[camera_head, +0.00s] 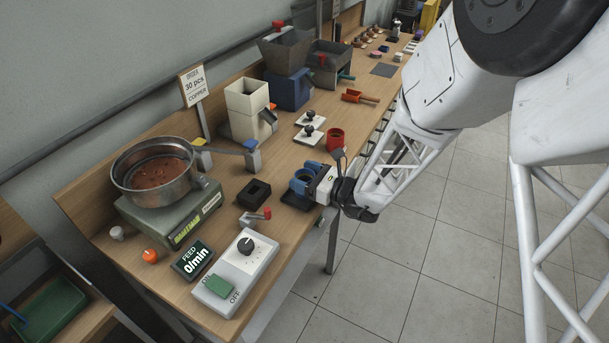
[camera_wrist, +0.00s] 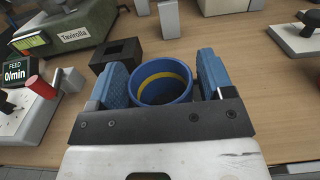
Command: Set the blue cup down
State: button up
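The blue cup (camera_wrist: 161,95), with a yellow band inside, is upright between the two blue fingers of my gripper (camera_wrist: 163,80) in the wrist view. The fingers are close against both sides of its wall, and I read them as shut on it. In the head view my gripper (camera_head: 309,178) is at the front edge of the bench, with the cup (camera_head: 304,176) partly hidden by the fingers. A dark square pad (camera_head: 294,202) shows below the cup. I cannot tell whether the cup's base touches it.
A black square block (camera_head: 254,193) and a red-knobbed lever (camera_head: 262,214) stand left of my gripper. A red cup (camera_head: 335,138) stands behind it. A scale (camera_head: 186,218) with a metal bowl (camera_head: 155,175) and a feed control box (camera_head: 235,275) are further left.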

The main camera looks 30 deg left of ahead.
jog(key=shift+o, duration=0.7)
jog(key=shift+d+r, duration=0.1)
jog(key=shift+r, duration=0.05)
jog(key=d, duration=1.1)
jog(key=shift+d, duration=0.4)
dwell(0.3)
